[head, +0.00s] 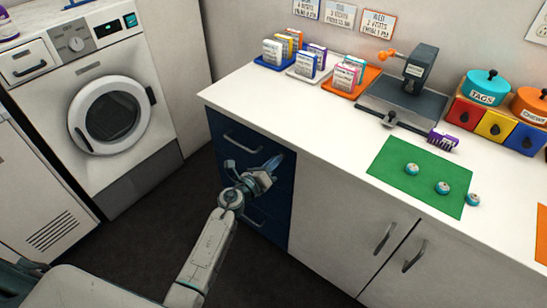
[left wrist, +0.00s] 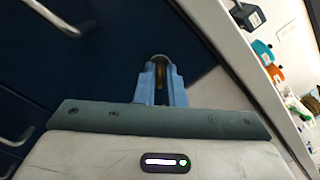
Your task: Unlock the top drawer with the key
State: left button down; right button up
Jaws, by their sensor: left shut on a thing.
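The top drawer (head: 232,126) is the uppermost dark blue front under the left end of the white counter, and it looks closed. Its grey bar handle (head: 243,143) also shows at the upper left of the left wrist view (left wrist: 58,20). My left gripper (head: 275,163) is at the right part of the drawer fronts, pointing at them. Its blue fingers (left wrist: 160,84) are shut on a small brass-coloured piece, seemingly the key (left wrist: 160,76). A round grey rim, perhaps the lock (left wrist: 159,59), shows at the fingertips; I cannot tell whether the key is inside it. My right gripper is out of view.
The white counter (head: 330,122) overhangs the drawers. It carries card trays, a grey stand (head: 405,95), a green mat (head: 420,174) with small round tins, and coloured bins. White cupboards (head: 345,220) adjoin on the right. A washing machine (head: 105,105) stands left; dark floor lies between.

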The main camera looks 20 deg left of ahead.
pick_arm(q)
jog(key=shift+n+p, duration=3.2)
jog(key=shift+n, duration=1.8)
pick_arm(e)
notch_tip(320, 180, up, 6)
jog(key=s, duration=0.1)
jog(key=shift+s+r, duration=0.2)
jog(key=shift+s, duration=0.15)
pick_arm(q)
jog(key=shift+f, duration=0.1)
jog(key=c, duration=1.5)
grip_release()
jog(key=shift+a, duration=0.1)
jog(key=shift+b+v, duration=0.6)
jog(key=shift+v, duration=4.8)
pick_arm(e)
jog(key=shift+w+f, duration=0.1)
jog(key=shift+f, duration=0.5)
